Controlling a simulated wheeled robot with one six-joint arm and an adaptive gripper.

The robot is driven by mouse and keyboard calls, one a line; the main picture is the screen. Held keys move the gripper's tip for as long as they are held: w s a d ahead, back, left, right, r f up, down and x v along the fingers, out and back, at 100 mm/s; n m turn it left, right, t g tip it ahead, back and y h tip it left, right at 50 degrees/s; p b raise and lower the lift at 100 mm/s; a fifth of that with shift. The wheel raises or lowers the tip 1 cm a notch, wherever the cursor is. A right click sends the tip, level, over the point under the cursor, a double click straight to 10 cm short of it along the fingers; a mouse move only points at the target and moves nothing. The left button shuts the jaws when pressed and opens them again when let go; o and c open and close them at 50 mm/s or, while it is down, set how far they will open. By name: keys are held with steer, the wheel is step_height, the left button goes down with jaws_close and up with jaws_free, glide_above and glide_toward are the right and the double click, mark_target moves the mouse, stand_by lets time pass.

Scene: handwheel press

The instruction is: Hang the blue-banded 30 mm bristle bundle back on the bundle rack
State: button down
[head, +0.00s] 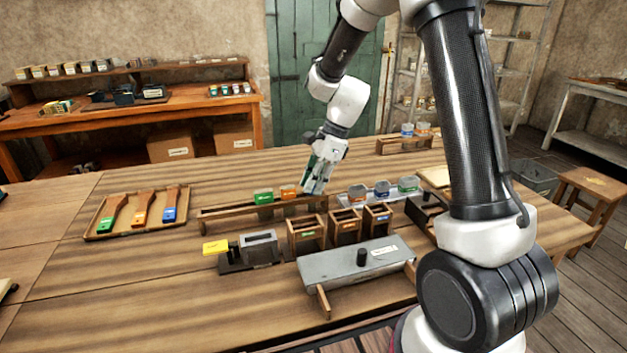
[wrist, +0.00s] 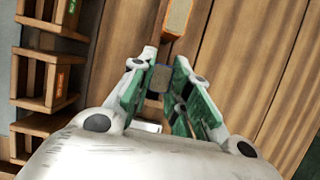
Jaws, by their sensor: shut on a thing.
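The bundle rack (head: 225,213) is a long low wooden bar on the workbench. A green-banded bundle (head: 264,198) and an orange-banded bundle (head: 289,192) hang on it; the orange one also shows at the top of the wrist view (wrist: 179,16). My gripper (head: 314,186) is at the rack's right end, just right of the orange bundle, pointing down. In the wrist view, its green-padded fingers (wrist: 157,88) are shut on a small grey-brown thing (wrist: 161,76), which I take for the blue-banded bundle. Its band is hidden, and I cannot tell whether it touches the rack.
Three open wooden boxes (head: 344,229) stand close in front of the rack. Grey-lidded jars (head: 382,189) stand right of my gripper. A grey block with a knob (head: 345,267) lies nearer. A tray (head: 176,230) of brushes lies at left. The bench's front left is clear.

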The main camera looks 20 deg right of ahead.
stand_by(0.3)
steer(key=c, duration=1.3)
jaws_free()
steer(key=v, duration=1.2)
